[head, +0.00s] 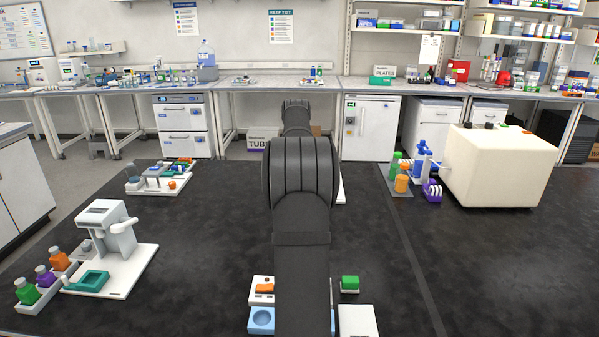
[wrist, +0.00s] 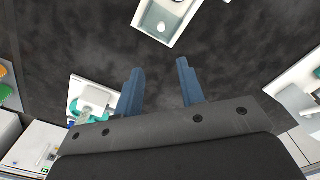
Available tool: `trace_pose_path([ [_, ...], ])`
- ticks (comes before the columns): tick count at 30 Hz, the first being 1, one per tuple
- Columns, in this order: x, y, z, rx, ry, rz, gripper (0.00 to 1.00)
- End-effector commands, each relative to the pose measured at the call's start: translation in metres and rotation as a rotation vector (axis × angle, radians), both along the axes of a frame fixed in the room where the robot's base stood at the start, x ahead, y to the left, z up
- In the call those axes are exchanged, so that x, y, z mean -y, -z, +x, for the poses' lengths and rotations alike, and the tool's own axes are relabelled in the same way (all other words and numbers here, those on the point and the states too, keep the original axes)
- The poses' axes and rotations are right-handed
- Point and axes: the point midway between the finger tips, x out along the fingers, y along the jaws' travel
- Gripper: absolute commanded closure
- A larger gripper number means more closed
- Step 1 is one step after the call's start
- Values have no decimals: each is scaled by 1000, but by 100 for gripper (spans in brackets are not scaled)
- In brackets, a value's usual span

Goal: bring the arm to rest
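My arm stands in the middle of the head view and reaches away over the black bench (head: 400,270). Its links hide my gripper there. In the wrist view my gripper (wrist: 160,67) shows two blue fingers set well apart, with only dark bench surface between them. Nothing is held. The fingers appear clear of everything around them.
A white dispenser stand (head: 112,240) with a teal tray is at left, beside bottles (head: 44,276). A cream box-shaped machine (head: 495,165) stands at right. Small blocks and trays (head: 262,320) lie near my arm's base. The bench right of my arm is largely clear.

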Motion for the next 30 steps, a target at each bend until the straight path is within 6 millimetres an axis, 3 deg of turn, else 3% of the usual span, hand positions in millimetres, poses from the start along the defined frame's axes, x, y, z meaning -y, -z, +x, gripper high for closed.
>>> trace_pose_path([
  [5,0,18,0,-4,0,0,64],
  [21,0,125,-1,-6,0,-1,64],
  [30,0,167,-1,-7,0,0,64],
])
